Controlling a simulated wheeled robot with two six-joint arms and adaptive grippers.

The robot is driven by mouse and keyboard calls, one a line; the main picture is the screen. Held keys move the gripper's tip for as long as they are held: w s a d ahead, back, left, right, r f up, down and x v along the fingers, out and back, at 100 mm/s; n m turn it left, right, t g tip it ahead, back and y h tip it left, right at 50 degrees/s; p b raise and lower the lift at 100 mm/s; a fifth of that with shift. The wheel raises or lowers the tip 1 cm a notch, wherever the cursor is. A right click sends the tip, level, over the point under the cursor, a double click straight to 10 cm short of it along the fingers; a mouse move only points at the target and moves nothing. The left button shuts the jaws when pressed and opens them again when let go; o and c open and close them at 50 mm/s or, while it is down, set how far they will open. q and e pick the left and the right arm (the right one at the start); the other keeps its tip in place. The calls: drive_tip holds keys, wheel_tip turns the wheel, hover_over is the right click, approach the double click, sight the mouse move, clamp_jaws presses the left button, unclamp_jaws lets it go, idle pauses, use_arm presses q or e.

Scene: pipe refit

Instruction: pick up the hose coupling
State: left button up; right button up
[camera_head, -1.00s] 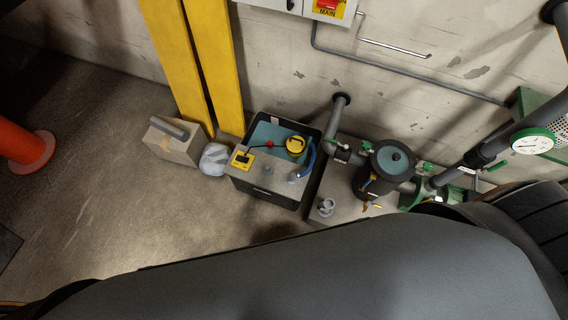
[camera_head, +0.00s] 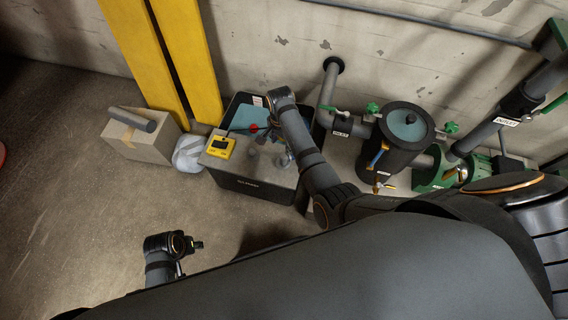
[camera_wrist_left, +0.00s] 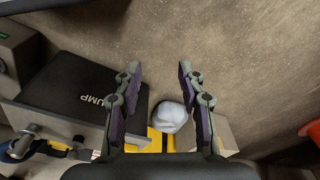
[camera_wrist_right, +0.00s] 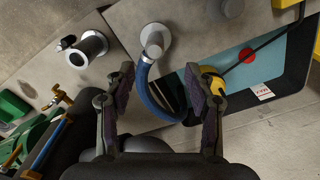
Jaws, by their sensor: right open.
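The hose coupling (camera_wrist_right: 156,38) appears as a grey round fitting at the end of a curved blue hose (camera_wrist_right: 150,88) in the right wrist view. It stands on the grey ledge. My right gripper (camera_wrist_right: 160,70) is open, with the hose showing between its fingers and the coupling just beyond their tips; no contact shows. In the head view my right arm largely covers this area. My left gripper (camera_wrist_left: 159,67) is open and empty over the floor, away from the coupling.
A loose grey flanged fitting (camera_wrist_right: 88,48) sits beside the coupling. A yellow meter (camera_head: 220,147) lies on the ledge of the dark sump bin (camera_head: 255,190). A black-bodied filter vessel (camera_head: 395,150) and green-handled pipework stand at right. A cardboard box (camera_head: 145,138) and white bag (camera_head: 188,153) stand left.

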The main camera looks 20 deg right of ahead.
sight(283, 155)
wheel_tip(283, 155, down, 3)
drive_tip(key=shift+f+b, duration=0.1)
drive_tip(key=shift+b, duration=0.25)
drive_tip(key=f, duration=0.1)
drive_tip(key=f+b, duration=0.2)
drive_tip(key=shift+s+d+f, duration=0.25)
drive_tip(key=shift+s+f, duration=0.1)
drive_tip(key=shift+s, duration=0.05)
drive_tip(key=shift+f+b, duration=0.35)
drive_tip(key=shift+f, duration=0.4)
use_arm(q)
wheel_tip(283, 155, up, 6)
drive_tip(key=d, duration=0.2)
drive_tip(key=shift+d+r+t+h, duration=0.15)
drive_tip(key=shift+t+h, duration=0.15)
drive_tip(key=shift+s, duration=0.1)
use_arm(e)
drive_tip(key=shift+c, duration=0.4)
clamp_jaws()
drive_tip(key=shift+r, duration=0.1)
